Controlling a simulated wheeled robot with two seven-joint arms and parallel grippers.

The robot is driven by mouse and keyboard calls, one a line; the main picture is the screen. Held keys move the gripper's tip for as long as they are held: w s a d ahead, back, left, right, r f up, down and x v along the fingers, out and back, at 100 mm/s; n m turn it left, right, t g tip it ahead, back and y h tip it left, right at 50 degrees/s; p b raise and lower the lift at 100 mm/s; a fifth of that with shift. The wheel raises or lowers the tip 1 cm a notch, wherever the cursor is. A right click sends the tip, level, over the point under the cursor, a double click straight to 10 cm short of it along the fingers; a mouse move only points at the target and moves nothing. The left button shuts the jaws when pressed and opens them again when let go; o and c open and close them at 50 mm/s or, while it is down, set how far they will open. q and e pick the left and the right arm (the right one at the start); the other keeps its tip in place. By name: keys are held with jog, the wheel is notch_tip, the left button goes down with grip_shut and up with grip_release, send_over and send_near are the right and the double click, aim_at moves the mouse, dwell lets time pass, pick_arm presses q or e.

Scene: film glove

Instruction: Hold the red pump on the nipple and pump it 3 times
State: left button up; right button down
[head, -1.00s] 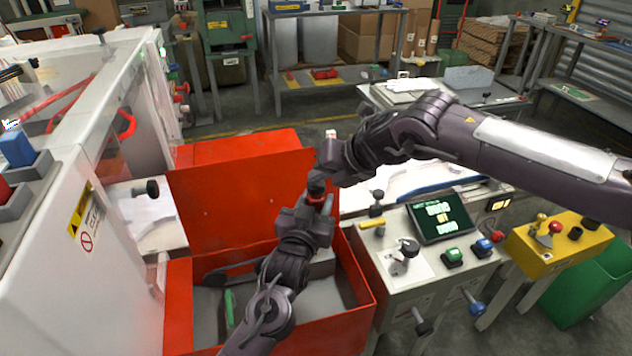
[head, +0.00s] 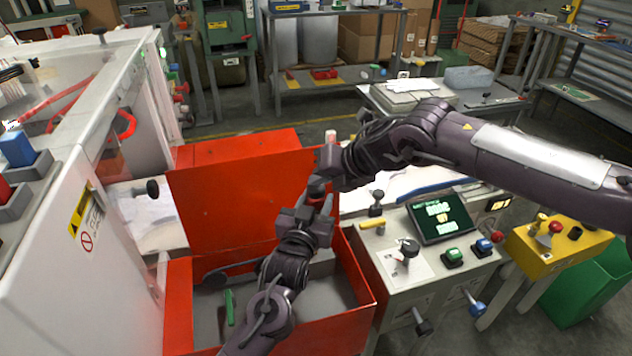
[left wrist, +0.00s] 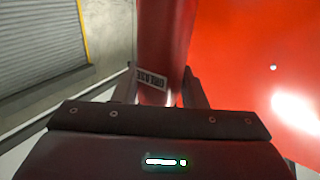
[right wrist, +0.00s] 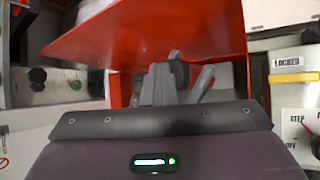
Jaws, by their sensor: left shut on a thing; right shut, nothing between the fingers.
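The red pump is a red cylinder (left wrist: 165,40) with a label reading GREASE in the left wrist view. My left gripper (left wrist: 168,90) is shut around it. In the head view only small red parts of the pump (head: 317,188) show between my two grippers. My left gripper (head: 314,208) is below, over the open red bin. My right gripper (head: 322,178) is just above it, close to the pump's upper part; whether they touch is unclear. In the right wrist view my right gripper (right wrist: 170,75) is shut with nothing visible between its fingers. I cannot make out the nipple.
The open red bin (head: 345,333) has a tall raised red panel (head: 235,200) behind it. A white machine (head: 50,270) stands at left. A control console (head: 395,272) with a screen (head: 440,218), knobs and buttons is close at right. A yellow button box (head: 560,250) stands beyond it.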

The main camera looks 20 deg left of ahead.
aim_at(321, 189)
jog(key=shift+s+f, duration=0.1)
jog(key=shift+f, duration=0.2)
jog(key=shift+r, duration=1.45)
jog(key=shift+r, duration=0.1)
notch_tip(321, 189, up, 5)
jog(key=shift+f, duration=0.1)
dwell(0.4)
jog(key=v, duration=1.2)
